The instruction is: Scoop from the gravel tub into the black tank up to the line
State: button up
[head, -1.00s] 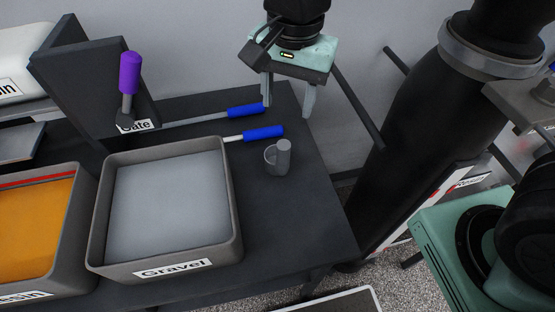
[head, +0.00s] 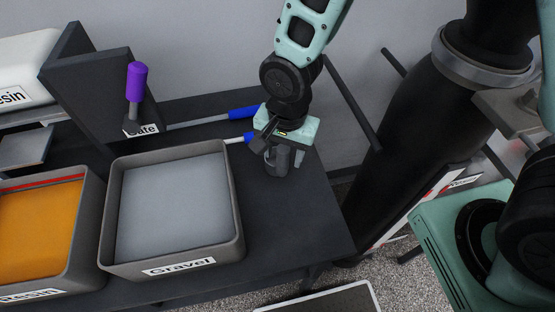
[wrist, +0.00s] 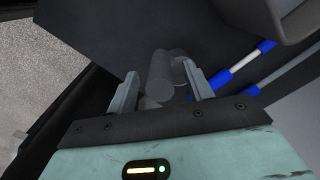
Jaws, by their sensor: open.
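The gravel tub (head: 241,222) is a grey open box filled with pale grey material, with a "Gravel" label on its front. A small grey cup with a side handle (head: 284,164) stands upright on the dark table to the right of the tub. My gripper (head: 283,158) is low over the cup, jaws open. In the wrist view the cup (wrist: 160,74) lies between the two spread fingers of my gripper (wrist: 163,88), its handle side towards the right finger. Whether either finger touches it cannot be told. I cannot make out a black tank with a line.
A tub of orange resin (head: 93,220) stands left of the gravel. Blue-handled rods (head: 243,113) lie behind the tub, near my gripper. A purple-handled lever (head: 137,82) stands by the "Gate" label. The table (head: 300,225) is clear in front of the cup.

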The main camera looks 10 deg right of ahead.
jog(key=shift+f, duration=1.05)
grip_shut()
jog(key=shift+w+r, duration=0.1)
